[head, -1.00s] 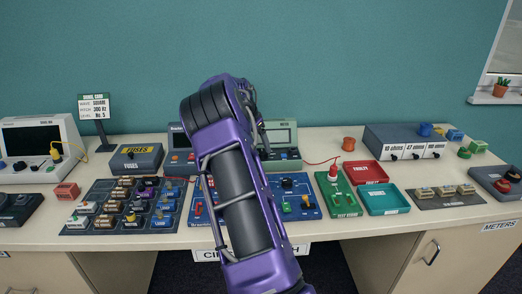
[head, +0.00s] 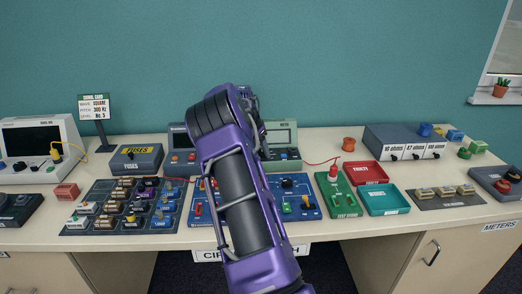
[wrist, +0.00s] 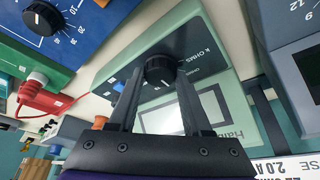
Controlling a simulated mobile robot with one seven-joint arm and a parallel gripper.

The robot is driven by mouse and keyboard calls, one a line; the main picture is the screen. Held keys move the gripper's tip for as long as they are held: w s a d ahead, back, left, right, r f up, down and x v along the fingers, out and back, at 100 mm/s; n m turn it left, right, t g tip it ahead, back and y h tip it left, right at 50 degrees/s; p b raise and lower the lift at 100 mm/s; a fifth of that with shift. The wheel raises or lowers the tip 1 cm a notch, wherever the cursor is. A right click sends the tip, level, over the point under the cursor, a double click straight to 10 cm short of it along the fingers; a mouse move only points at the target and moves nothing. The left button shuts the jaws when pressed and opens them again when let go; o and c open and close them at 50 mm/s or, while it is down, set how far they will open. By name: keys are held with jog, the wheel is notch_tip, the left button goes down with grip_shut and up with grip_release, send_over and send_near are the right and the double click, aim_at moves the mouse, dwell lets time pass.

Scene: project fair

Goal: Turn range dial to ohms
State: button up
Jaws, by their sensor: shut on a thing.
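The green meter (head: 284,152) stands at the back of the bench, partly behind my purple arm. In the wrist view its pale green case (wrist: 206,20) shows upside down, with a display and a dark panel. The black range dial (wrist: 159,68) is on that panel, with "K OHMS" lettering beside it. My gripper (wrist: 160,78) has one finger on each side of the dial and is shut on it. I cannot tell clearly which mark the dial points to. In the head view the dial and my gripper are hidden behind my arm.
A red plug with a red lead (wrist: 36,84) is beside the meter in the wrist view. A blue board with a knob (wrist: 44,18) is close by. A dark grey instrument (head: 180,155) stands left of the meter. Red and teal trays (head: 364,180) lie to the right.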

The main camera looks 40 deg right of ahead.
grip_shut()
jog(key=shift+n, duration=0.4)
jog(key=shift+s+n+t+b, duration=0.1)
jog(key=shift+n+t+b, duration=0.4)
jog(key=shift+n+b, duration=0.3)
jog(key=shift+n+t+y+b, duration=0.2)
jog(key=shift+n+t+y, duration=0.15)
jog(key=shift+n, duration=0.8)
jog(key=shift+n+t+y+b, duration=0.2)
jog(key=shift+n+t+y, duration=0.15)
jog(key=shift+n, duration=0.8)
jog(key=o, duration=1.2)
grip_release()
jog(key=shift+s+r, duration=0.1)
jog(key=v, duration=1.7)
jog(key=shift+r+p, duration=0.15)
jog(key=shift+p, duration=0.25)
